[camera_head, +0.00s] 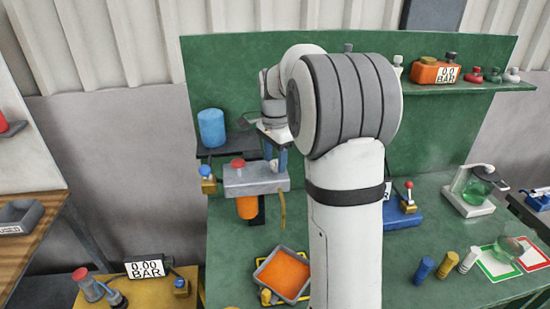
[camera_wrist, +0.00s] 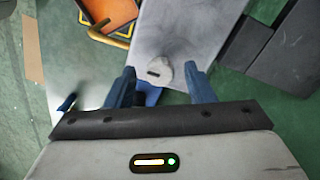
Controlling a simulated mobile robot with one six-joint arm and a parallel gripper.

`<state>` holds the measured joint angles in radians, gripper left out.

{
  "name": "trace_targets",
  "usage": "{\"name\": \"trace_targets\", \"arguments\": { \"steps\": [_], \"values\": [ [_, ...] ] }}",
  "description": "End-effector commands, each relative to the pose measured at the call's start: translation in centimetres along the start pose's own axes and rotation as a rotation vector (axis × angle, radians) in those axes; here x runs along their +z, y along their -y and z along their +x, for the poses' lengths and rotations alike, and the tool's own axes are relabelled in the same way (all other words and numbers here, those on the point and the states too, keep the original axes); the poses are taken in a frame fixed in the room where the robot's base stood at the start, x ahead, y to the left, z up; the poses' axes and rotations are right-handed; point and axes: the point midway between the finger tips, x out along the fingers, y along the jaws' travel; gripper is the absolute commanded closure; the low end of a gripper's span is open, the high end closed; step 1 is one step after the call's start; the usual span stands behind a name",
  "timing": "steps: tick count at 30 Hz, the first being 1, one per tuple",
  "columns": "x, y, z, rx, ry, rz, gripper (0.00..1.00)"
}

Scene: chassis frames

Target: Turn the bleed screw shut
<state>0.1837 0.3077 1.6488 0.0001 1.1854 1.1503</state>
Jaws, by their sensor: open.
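In the wrist view the same grey block (camera_wrist: 185,30) carries a small grey knob with a dark slot (camera_wrist: 158,74), which looks like the bleed screw. My gripper (camera_head: 276,158) is at the right end of the block. In the wrist view my gripper (camera_wrist: 160,69) is open, with its blue fingers apart on either side of the grey knob. Whether they touch it I cannot tell. The knob is hidden in the head view.
An orange-filled tray (camera_head: 283,274) stands on the green bench below. A brownish tube (camera_head: 282,210) hangs from the block. A blue cylinder (camera_head: 211,128) stands on a dark shelf at the left. A blue-handled valve (camera_head: 207,178) is just left of the block.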

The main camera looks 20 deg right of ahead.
Motion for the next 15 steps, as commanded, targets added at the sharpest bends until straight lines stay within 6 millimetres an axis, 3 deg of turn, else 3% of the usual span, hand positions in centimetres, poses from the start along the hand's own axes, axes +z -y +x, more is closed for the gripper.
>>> {"name": "trace_targets", "arguments": {
  "steps": [15],
  "values": [
    [0.0, 0.1, -7.1, -0.003, -0.001, 0.0, 0.52]
  ]
}}
